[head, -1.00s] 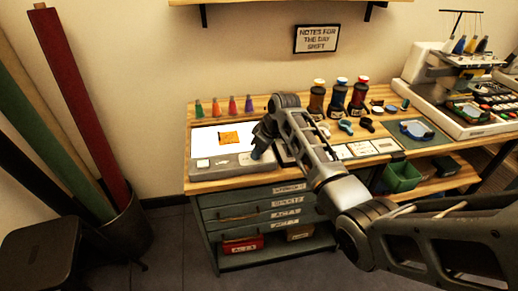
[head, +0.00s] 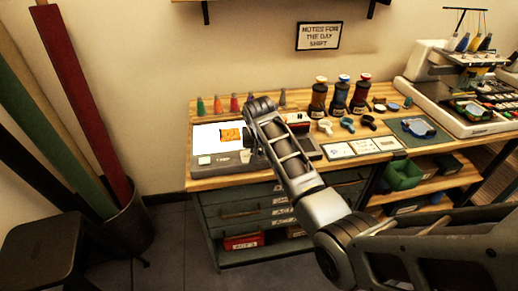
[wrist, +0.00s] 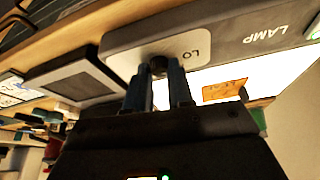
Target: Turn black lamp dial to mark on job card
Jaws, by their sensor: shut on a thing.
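The black lamp dial (wrist: 158,66) is a small dark knob on the grey lamp housing (wrist: 225,38) in the wrist view. A pale plate marked LO surrounds it, and LAMP is lettered on the housing. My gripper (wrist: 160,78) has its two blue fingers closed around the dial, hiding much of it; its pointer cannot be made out. In the head view my arm covers the dial, and the lit white lamp panel (head: 206,134) with an orange piece (head: 231,135) lies behind the housing.
A dark framed box (wrist: 72,74) is close beside the housing in the wrist view.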

